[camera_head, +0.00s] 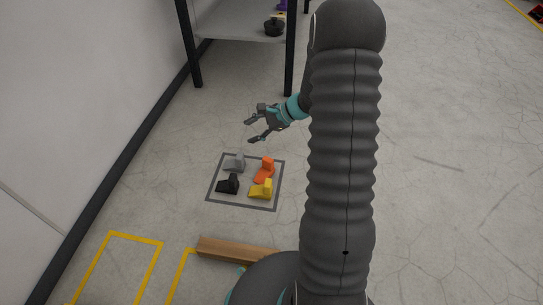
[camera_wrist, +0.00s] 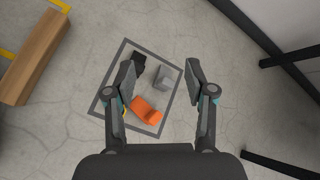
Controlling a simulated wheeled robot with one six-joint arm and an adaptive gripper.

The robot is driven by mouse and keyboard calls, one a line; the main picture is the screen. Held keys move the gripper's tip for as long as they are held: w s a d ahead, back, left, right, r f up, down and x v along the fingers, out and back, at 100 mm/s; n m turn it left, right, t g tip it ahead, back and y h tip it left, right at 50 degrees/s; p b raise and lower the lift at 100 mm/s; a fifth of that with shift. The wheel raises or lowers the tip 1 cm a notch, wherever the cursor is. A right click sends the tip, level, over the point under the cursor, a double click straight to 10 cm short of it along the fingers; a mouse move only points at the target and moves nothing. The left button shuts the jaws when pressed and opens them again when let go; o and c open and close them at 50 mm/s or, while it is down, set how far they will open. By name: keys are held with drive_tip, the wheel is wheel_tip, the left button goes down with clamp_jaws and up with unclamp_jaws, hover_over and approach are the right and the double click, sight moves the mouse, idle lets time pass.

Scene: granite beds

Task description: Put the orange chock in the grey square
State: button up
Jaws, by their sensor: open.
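The orange chock (camera_head: 265,169) sits inside the grey square (camera_head: 241,207), a grey outline on the floor, near its right side in the head view. A grey chock (camera_head: 235,163), a black chock (camera_head: 228,184) and a yellow chock (camera_head: 262,189) stand in the same square. My gripper (camera_head: 250,130) is open and empty above the floor, just beyond the square's far edge. In the wrist view the orange chock (camera_wrist: 146,110) lies below and between my open fingers (camera_wrist: 160,72). There the left finger hides most of the yellow chock.
A wooden beam (camera_head: 235,250) lies on the floor nearer me, beside yellow floor outlines (camera_head: 135,236). A dark-legged table (camera_head: 240,24) with a black pot (camera_head: 273,26) stands at the back. A white wall (camera_head: 70,90) bounds the left. The floor at right is open.

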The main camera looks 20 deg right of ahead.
drive_tip(key=s+a+r+n+g+h, duration=0.1)
drive_tip(key=s+a+r+n+h, duration=0.1)
drive_tip(key=s+a+r+n, duration=0.4)
drive_tip(key=s+a+r+n+g+h, duration=0.1)
drive_tip(key=s+a+r+n+g, duration=0.15)
drive_tip(key=s+r, duration=0.55)
drive_tip(key=s+r+n+t+h, duration=0.2)
drive_tip(key=s+r+n+h, duration=0.1)
drive_tip(key=s, duration=0.5)
drive_tip(key=s+d+r+n+t+h, duration=0.1)
drive_tip(key=s+r+n+h, duration=0.2)
drive_tip(key=s+r+n, duration=0.3)
drive_tip(key=s, duration=0.3)
drive_tip(key=shift+t, duration=0.35)
